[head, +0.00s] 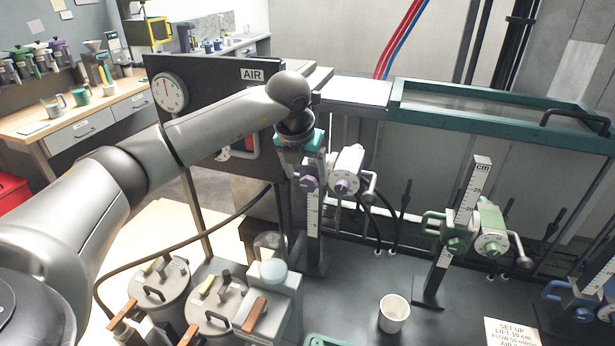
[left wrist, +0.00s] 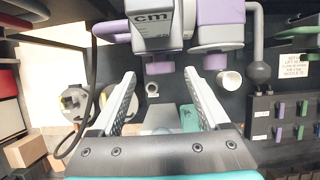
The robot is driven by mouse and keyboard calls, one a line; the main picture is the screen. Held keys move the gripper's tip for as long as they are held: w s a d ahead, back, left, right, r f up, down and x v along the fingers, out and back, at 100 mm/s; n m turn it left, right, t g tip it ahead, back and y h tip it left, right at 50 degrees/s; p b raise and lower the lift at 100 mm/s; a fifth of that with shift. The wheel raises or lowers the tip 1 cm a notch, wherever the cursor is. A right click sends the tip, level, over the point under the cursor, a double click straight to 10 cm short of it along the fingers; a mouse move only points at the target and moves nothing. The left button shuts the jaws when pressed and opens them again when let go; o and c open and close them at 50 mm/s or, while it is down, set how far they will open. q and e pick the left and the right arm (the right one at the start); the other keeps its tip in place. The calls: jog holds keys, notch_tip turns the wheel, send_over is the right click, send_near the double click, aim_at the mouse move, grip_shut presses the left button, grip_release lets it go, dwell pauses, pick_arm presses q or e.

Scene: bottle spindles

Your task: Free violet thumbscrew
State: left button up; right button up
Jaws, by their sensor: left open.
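The violet thumbscrew (head: 308,183) sits on the left upright scale post (head: 314,225), at the left of a white dial unit with a violet centre (head: 345,183). My left gripper (head: 301,150) is directly above the post in the head view; its fingers are mostly hidden there. In the left wrist view the two fingers are apart and empty, and a violet knob (left wrist: 160,68), likely the thumbscrew, shows beyond and between their tips. Contact is not visible. The top of the scale post (left wrist: 152,18) fills the upper middle of that view. My right gripper is in neither view.
A green-knobbed scale post (head: 455,225) and a blue one (head: 590,300) stand to the right. A white cup (head: 394,313) is on the dark bench. Lidded pots (head: 160,285) stand at lower left. A gauge panel (head: 215,85) is behind my arm.

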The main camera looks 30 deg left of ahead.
aim_at(309, 183)
pick_arm(q)
jog(key=shift+x, duration=1.45)
jog(key=shift+w, duration=0.1)
grip_shut()
